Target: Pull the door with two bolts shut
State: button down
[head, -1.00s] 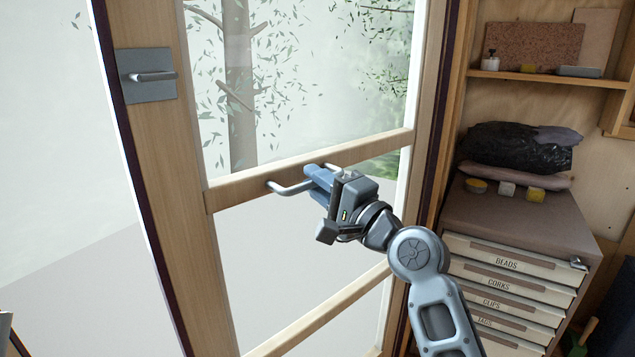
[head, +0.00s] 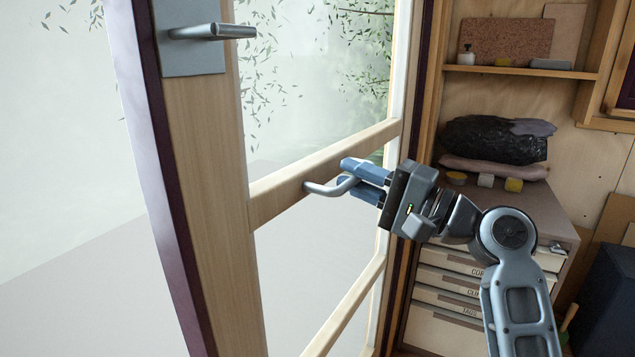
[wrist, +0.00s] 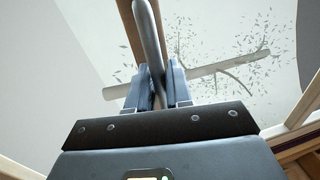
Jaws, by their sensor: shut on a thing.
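The glazed wooden door (head: 205,190) stands ajar, with a dark purple edge strip on its left. A lever handle (head: 212,32) on a grey plate sits near its upper left. A bar pull handle (head: 328,189) is fixed to the middle rail. My gripper (head: 352,182) has its blue fingers shut on this pull handle. In the wrist view the handle (wrist: 148,40) runs between the two fingers (wrist: 157,90). I cannot make out any bolts on the door.
To the right stands a drawer cabinet (head: 455,292) with labelled drawers, with a dark bag (head: 490,138) on top. A shelf (head: 520,70) hangs above it. Pale open ground shows beyond the door on the left.

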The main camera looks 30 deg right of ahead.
jog(key=shift+n+g+y, duration=0.5)
jog(key=shift+y, duration=0.2)
jog(key=s+d, duration=0.4)
jog(key=c, duration=1.2)
grip_release()
jog(key=shift+w, duration=0.1)
jog(key=b+v, duration=0.1)
jog(key=v, duration=0.6)
jog(key=shift+s+d+f, duration=0.1)
jog(key=shift+s+d, duration=0.15)
jog(key=shift+s, duration=0.05)
